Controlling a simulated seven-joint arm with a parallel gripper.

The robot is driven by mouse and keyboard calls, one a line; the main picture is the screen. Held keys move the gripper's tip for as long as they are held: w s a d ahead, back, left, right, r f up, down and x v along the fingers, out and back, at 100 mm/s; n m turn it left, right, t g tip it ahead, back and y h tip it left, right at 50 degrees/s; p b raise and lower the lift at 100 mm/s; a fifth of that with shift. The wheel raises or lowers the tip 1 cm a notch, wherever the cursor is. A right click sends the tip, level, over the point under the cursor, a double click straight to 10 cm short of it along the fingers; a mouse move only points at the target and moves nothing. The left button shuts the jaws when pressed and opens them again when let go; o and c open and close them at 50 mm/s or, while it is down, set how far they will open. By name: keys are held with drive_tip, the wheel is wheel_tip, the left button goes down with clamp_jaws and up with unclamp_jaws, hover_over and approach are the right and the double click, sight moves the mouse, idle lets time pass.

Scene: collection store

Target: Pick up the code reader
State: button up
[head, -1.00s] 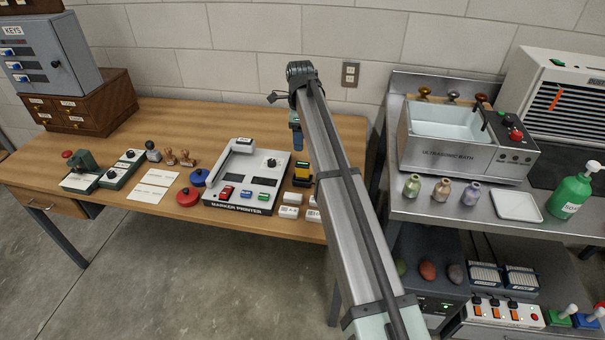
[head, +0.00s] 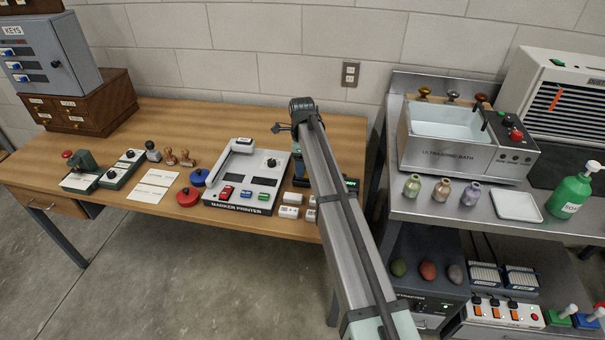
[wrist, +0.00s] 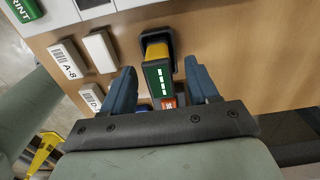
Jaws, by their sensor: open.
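The code reader, as I take it, is a yellow-and-black device (wrist: 156,50) with a green panel bearing white marks. It is on the wooden table in the wrist view. My gripper (wrist: 160,68) is open, with one blue finger on each side of the reader. The fingers look apart from its sides; I cannot tell how far down they reach. The reader's near end is partly hidden by the gripper body, with something red showing there. In the head view my arm covers most of this spot.
The marker printer (head: 217,197) stands left of the reader. White labelled blocks (head: 291,198) lie close by; in the wrist view one reads A-8 (wrist: 68,60). A steel bench (head: 420,208) is at the right. Bare wood (wrist: 245,50) shows right of the reader.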

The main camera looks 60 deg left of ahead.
drive_tip(key=shift+d+f, duration=0.1)
drive_tip(key=shift+f, duration=1.45)
drive_tip(key=shift+c, duration=0.2)
drive_tip(key=c, duration=1)
drive_tip(key=shift+r, duration=0.15)
wheel_tip(320, 180, up, 10)
drive_tip(key=shift+f, duration=0.1)
